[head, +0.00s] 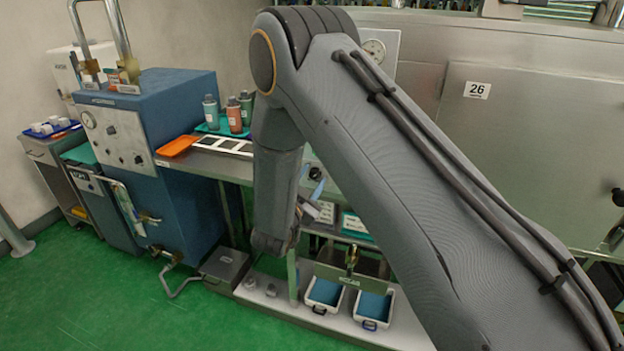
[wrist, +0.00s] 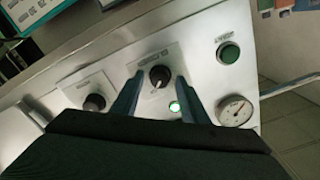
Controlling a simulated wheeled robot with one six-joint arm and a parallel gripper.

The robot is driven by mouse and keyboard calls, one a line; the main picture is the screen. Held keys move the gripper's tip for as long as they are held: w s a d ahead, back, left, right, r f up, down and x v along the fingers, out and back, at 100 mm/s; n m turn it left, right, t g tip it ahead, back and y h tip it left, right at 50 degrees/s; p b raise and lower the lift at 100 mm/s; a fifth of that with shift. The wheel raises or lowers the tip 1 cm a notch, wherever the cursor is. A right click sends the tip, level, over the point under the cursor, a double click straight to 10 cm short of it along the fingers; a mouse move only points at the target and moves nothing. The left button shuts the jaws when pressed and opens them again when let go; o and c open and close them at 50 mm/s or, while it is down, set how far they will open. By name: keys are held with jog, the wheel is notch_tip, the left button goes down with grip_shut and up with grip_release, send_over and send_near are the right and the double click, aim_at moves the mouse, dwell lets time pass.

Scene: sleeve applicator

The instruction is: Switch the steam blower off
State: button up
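A small green lamp (wrist: 174,106) beside the right finger is lit. A second black knob (wrist: 95,102) sits on its own plate to the left. In the head view my gripper (head: 316,187) is partly hidden by my arm.
A green push button (wrist: 228,53) and a round gauge (wrist: 236,110) are on the panel's right side. In the head view, a blue machine (head: 180,110) stands left, and an orange tray (head: 178,146) and bottles are on the bench. White bins (head: 373,306) are below.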

jog(key=c, duration=0.9)
jog(key=shift+o, duration=0.2)
jog(key=shift+n, duration=0.3)
jog(key=n, duration=0.3)
jog(key=shift+n, duration=0.4)
jog(key=n, duration=0.4)
jog(key=shift+a+n, duration=0.1)
jog(key=shift+n, duration=0.2)
jog(key=n, duration=0.8)
jog(key=shift+a+n, duration=0.1)
jog(key=shift+n, duration=0.5)
